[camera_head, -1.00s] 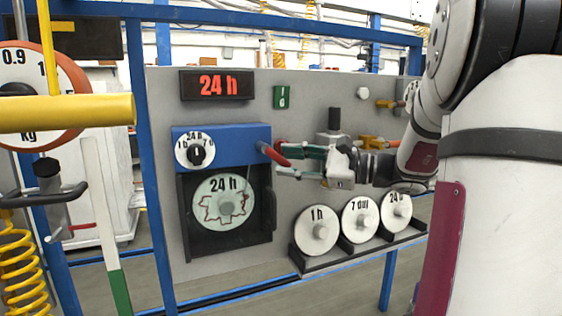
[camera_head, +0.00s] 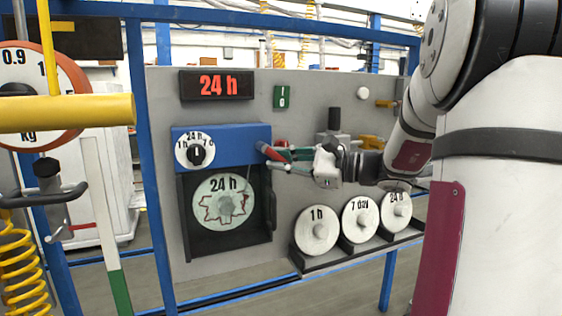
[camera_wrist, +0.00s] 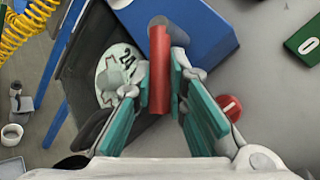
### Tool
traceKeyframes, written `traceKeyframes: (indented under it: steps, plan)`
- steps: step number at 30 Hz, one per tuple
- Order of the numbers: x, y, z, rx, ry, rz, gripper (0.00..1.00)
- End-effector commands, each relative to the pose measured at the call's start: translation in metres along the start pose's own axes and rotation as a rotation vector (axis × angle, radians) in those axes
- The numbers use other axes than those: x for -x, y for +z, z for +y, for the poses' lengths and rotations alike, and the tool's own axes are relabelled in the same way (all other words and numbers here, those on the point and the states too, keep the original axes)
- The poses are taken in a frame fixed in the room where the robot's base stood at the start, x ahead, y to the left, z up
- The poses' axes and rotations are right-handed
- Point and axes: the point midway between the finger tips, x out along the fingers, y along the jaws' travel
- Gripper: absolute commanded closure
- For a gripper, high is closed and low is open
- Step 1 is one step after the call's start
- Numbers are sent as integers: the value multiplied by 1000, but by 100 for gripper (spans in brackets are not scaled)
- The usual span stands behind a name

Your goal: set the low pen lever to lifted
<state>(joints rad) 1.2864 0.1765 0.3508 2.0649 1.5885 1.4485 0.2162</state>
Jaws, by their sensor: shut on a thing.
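The pen lever, a red bar (camera_head: 267,152), sticks out from the right side of the blue recorder box (camera_head: 222,142). In the wrist view the red lever (camera_wrist: 160,65) stands between the two teal finger pads. My gripper (camera_head: 277,159) is shut on it, and the fingers hide part of it in the head view. Below the blue box is a round chart (camera_head: 222,203) marked 24 h in a dark frame. A thin pale line shows at the chart's right side. The lever's exact setting cannot be read.
A black selector knob (camera_head: 197,155) is on the blue box. A red round button (camera_wrist: 229,107) lies close to the right finger. Spare chart discs (camera_head: 317,230) stand on a dark shelf at lower right. A red 24 h display (camera_head: 216,85) is above.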

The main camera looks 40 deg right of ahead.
Motion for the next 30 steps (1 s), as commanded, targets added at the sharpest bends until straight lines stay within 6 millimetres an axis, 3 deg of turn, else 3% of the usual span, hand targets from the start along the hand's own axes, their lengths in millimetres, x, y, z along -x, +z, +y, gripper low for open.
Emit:
traceKeyframes:
  steps: [8,30]
  plan:
    - [2,4,-3,57,41,42,100]
    - [7,16,-21,424,283,336,100]
